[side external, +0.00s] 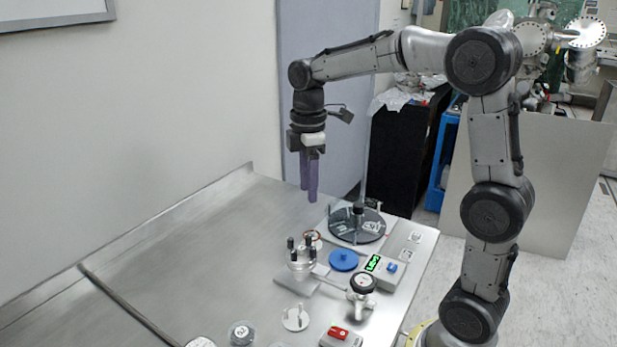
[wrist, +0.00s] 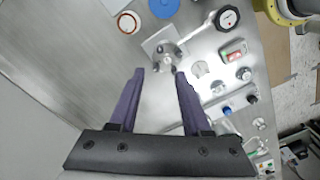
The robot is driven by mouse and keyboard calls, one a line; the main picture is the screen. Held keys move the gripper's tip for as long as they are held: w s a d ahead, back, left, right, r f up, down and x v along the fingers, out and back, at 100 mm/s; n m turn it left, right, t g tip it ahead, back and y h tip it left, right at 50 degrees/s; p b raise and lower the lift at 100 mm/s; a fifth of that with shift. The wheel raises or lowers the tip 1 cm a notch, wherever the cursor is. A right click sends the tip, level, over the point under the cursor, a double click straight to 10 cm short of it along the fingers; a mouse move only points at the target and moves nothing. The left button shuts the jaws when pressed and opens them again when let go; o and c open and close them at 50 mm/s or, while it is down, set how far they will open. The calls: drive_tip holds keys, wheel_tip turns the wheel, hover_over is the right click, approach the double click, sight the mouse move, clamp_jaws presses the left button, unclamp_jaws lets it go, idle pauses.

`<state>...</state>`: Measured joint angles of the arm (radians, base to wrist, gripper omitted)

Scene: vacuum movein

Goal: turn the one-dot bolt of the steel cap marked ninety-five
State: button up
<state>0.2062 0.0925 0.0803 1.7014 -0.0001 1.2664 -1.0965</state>
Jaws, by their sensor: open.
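My gripper (side external: 311,196) is open and empty, pointing down, high above the bench's far part. Its two purple fingers also show in the wrist view (wrist: 159,72), spread apart. A steel flanged fitting with several upright black-topped bolts (side external: 300,254) stands on a plate mid-bench; in the wrist view it lies just beyond the fingertips (wrist: 168,58). No finger touches it. A round clear-and-grey cap with a dark-printed label (side external: 242,333) lies near the front edge. I cannot read ninety-five on any cap, and the dots on the bolts are too small to tell.
A dark disc with a post (side external: 357,225), a blue disc (side external: 343,261), a box with a green display (side external: 379,265), a gauge valve (side external: 361,290) and a red-switch box (side external: 340,338) crowd the bench's right side. The bench (side external: 190,270) is largely bare on the left.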

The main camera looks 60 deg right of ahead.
drive_tip(key=shift+r, duration=0.8)
